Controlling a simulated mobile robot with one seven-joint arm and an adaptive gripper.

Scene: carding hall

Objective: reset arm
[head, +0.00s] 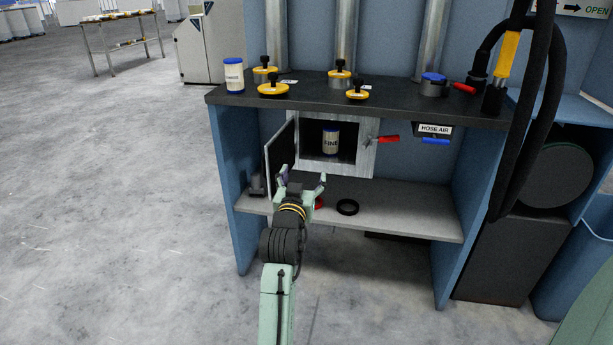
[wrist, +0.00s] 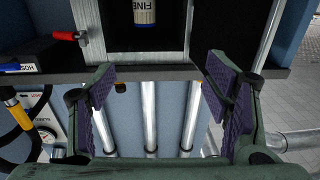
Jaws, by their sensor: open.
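My gripper (head: 303,180) is in front of the lower bay of the workbench, near the open cabinet door. Its fingers are spread and nothing shows between them. In the wrist view my gripper (wrist: 160,72) also has its purple-padded fingers wide apart and empty. Beyond it a small metal-framed cabinet (head: 366,150) stands open. A blue-lidded can (head: 330,141) stands inside it, apart from my fingers. The can's label (wrist: 145,10) reads FINE, upside down, at the top of the wrist view.
The cabinet door (head: 281,160) is swung out left, close to my gripper. A shelf (head: 400,217) below holds a black ring (head: 348,207). The dark worktop (head: 400,97) carries yellow knobbed caps and another can (head: 234,75). A black hose (head: 556,80) hangs right. Floor (head: 120,200) at left is clear.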

